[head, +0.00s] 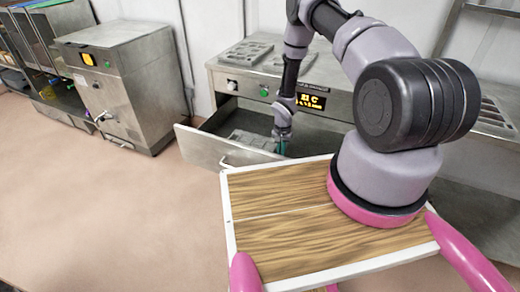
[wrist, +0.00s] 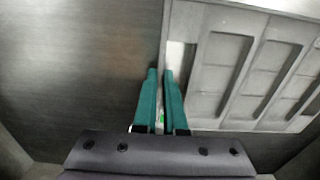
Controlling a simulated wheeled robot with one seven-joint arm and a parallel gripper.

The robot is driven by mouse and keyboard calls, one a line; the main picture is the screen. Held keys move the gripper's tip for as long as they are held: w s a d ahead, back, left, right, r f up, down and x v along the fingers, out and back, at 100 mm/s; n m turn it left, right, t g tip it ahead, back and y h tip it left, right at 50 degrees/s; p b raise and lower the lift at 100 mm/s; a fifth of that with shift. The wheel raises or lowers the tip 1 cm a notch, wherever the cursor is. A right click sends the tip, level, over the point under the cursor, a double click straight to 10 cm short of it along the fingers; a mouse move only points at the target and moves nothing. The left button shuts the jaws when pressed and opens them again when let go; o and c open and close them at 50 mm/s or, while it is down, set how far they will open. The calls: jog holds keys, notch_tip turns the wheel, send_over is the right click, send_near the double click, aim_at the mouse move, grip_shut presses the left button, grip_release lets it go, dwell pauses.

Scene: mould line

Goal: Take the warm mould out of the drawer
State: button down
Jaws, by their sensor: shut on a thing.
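The warm mould is a flat grey metal tray with several rectangular recesses. It lies in the open drawer (head: 193,148) in the head view, where part of the mould (head: 250,138) shows beside my gripper (head: 282,145). In the wrist view the mould (wrist: 218,77) fills the right side, above the bare drawer floor (wrist: 80,70). My gripper's teal fingers (wrist: 160,75) are close together and shut on the mould's left edge wall. The head view shows the gripper reaching down into the drawer; its fingertips are partly hidden there.
The drawer sits under a steel bench (head: 232,82) with an amber display (head: 311,100). More grey moulds (head: 246,52) lie on the bench top. A steel cabinet (head: 125,85) stands to the left. The floor (head: 100,220) in front is clear.

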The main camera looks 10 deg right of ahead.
notch_tip(320, 180, up, 14)
dwell(0.9)
